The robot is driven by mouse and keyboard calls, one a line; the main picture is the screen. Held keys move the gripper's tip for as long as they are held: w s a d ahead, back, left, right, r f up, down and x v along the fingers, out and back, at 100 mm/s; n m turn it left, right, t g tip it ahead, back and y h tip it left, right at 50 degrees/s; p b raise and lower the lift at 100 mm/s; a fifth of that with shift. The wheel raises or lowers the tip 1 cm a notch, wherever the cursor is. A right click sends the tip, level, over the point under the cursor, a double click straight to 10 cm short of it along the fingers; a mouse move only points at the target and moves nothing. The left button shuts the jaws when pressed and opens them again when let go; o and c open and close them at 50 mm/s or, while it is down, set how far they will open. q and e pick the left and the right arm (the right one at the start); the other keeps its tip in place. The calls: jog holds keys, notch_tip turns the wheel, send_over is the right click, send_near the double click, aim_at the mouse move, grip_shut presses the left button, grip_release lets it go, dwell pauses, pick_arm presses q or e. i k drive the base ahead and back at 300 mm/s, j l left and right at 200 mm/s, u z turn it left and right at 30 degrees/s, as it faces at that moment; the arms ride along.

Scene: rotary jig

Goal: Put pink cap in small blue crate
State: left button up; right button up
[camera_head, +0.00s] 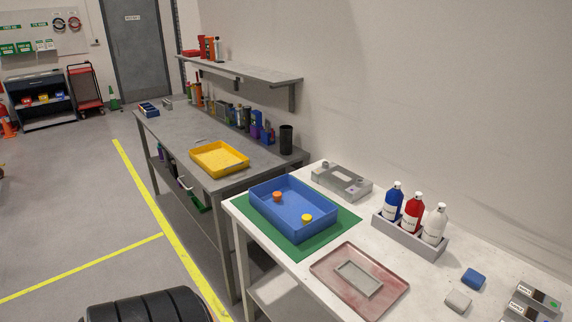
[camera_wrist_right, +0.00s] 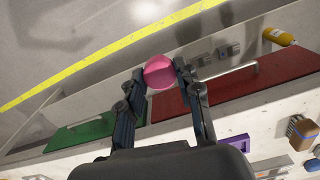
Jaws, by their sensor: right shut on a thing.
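The pink cap (camera_wrist_right: 159,72) is round and glossy in the right wrist view. My right gripper (camera_wrist_right: 160,74) is shut on it, with one finger on each side, and holds it above the work surface. In the head view a blue crate (camera_head: 268,214) stands on a green mat on the white table, with an orange cap (camera_head: 277,196) and a yellow cap (camera_head: 306,217) inside. A smaller blue container (camera_head: 148,109) sits at the far end of the grey table. Neither gripper shows in the head view.
A yellow tray (camera_head: 220,158) sits on the grey table. The white table also holds a grey bottle rack (camera_head: 405,235), a reddish tray (camera_head: 330,275) and a grey fixture (camera_head: 342,181). The right wrist view shows a green mat (camera_wrist_right: 85,137), a red surface (camera_wrist_right: 235,88) and a yellow bottle (camera_wrist_right: 280,37).

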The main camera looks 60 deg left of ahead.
aim_at(291, 212)
jog(key=j, duration=2.45)
jog(key=j+z, duration=0.1)
jog(key=j, duration=2.4)
